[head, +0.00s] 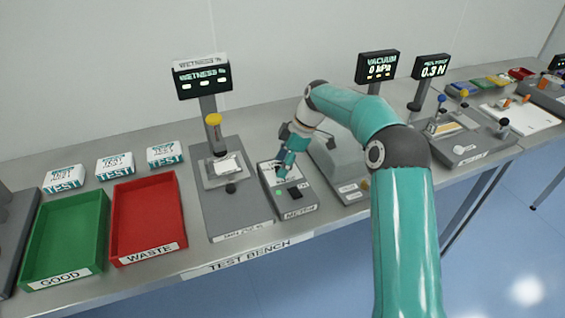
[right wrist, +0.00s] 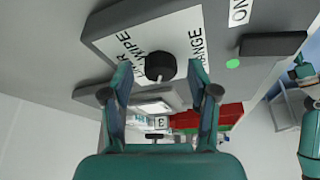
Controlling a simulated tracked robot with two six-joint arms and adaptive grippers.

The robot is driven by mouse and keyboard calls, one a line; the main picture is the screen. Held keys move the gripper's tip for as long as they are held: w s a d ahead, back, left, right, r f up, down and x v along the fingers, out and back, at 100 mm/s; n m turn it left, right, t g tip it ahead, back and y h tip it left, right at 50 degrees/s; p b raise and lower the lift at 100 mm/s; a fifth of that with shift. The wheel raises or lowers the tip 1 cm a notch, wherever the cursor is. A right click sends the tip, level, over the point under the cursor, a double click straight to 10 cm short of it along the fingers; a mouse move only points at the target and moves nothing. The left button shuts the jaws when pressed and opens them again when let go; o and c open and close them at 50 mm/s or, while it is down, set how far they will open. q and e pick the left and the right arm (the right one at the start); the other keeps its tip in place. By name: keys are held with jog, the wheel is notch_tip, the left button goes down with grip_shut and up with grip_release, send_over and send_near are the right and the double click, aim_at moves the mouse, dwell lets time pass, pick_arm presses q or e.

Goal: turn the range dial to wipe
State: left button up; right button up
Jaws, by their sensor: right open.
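The range dial is a round black knob (right wrist: 160,66) on a white label plate (right wrist: 178,35) with the words WIPE and RANGE. My right gripper (right wrist: 160,72) is open, with one finger on each side of the knob; I cannot tell whether they touch it. A small pale mark shows at the knob's lower edge, too small to read its setting surely. In the head view my right gripper (head: 285,172) reaches down over the grey meter box (head: 297,208) and hides the dial. A teal arm part at the right edge of the wrist view may be my left arm; its gripper's state is unclear.
The box also bears a black switch (right wrist: 274,44) and a green light (right wrist: 233,63). The vacuum unit (head: 345,185) stands close right.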

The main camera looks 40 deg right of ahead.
grip_shut()
